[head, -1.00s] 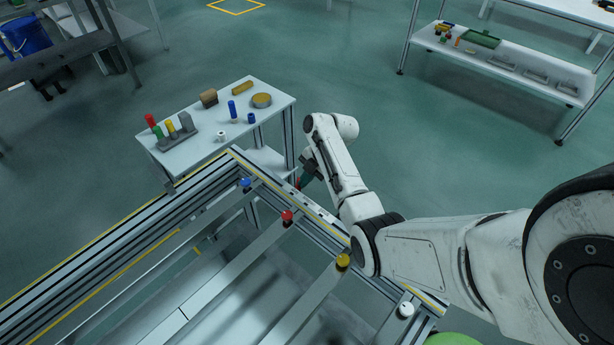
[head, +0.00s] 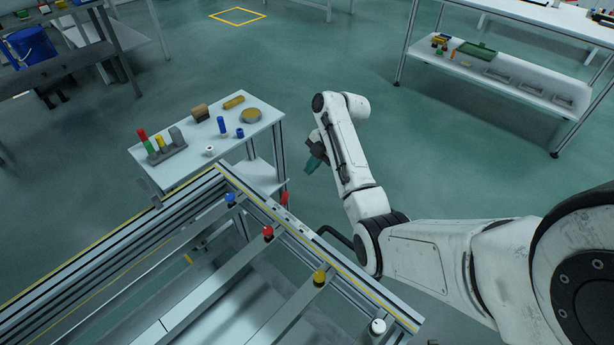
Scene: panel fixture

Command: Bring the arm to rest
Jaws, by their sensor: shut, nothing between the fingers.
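My white arm (head: 350,165) reaches in from the right and is bent upward at its elbow, beyond the fixture's right rail.
A small side table (head: 215,168) behind the fixture holds coloured pegs, a grey block and cylinders. A red piece (head: 285,198) shows at the fixture's far right rail. A shelf (head: 490,75) stands at the upper right. The floor behind my arm is clear.

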